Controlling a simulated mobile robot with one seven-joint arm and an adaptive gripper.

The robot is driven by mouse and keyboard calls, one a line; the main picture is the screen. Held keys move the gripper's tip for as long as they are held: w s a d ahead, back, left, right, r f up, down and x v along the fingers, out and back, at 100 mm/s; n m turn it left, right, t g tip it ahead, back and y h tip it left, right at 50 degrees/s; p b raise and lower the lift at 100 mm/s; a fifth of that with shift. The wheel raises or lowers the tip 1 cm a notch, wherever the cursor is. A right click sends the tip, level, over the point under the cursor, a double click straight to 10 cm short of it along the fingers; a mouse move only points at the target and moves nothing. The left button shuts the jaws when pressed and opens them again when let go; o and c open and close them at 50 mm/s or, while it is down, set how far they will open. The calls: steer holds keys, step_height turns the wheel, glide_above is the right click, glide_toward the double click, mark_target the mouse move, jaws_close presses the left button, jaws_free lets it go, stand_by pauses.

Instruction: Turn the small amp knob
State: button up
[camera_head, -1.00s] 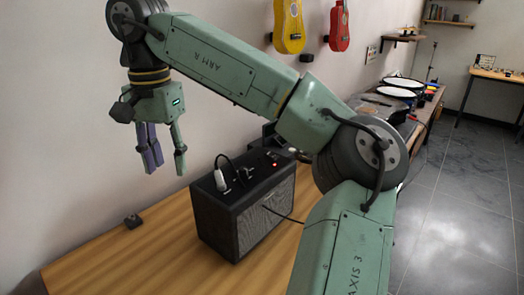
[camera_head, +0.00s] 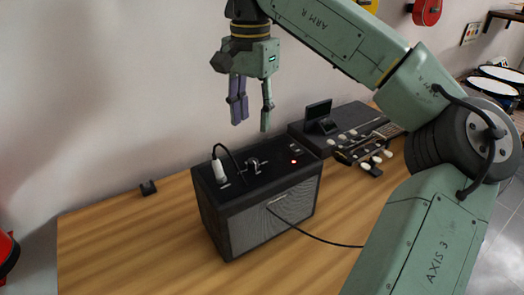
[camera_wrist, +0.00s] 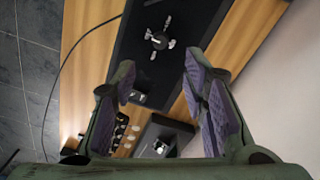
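The small black amp (camera_head: 268,221) stands on the wooden table in the head view, with a grey grille front. On its dark top are a small knob with light metal parts (camera_head: 254,164), a red light, and a plugged-in white-ended cable (camera_head: 219,172). The wrist view shows the knob (camera_wrist: 160,40) on the black top, beyond the fingertips and roughly between them. My gripper (camera_head: 252,118) hangs pointing down above the amp, fingers apart and empty, clear of the knob. Its spread fingers also show in the wrist view (camera_wrist: 160,78).
A small black block (camera_head: 148,188) lies to the left. A black cable (camera_head: 315,238) runs from the amp front. The table's left part (camera_head: 120,240) is clear.

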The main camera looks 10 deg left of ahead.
mark_target(253, 161)
step_height(253, 161, down, 10)
steer(key=shift+s+f+p, duration=0.1)
steer(key=shift+p, duration=0.4)
jaws_close()
stand_by(0.4)
